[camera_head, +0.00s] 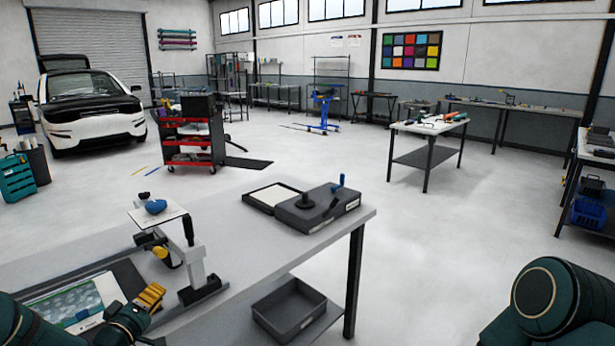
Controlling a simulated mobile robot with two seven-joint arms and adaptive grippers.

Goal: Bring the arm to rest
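My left arm comes in at the bottom left. Its gripper (150,297), with yellow finger parts, is low over the near workbench (262,240), beside a dark flat panel with a green and white picture (75,305). I cannot tell whether its fingers are open or shut, and nothing is clearly seen between them. My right arm (545,298) shows only as a dark green rounded link at the bottom right. The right gripper is out of the picture.
A clamp stand (193,265) with a small plate and blue piece stands right of the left gripper. A grey box device (318,208) sits at the bench's far corner. A grey bin (290,308) is below. A red tool cart (190,140) stands beyond; the floor at centre right is clear.

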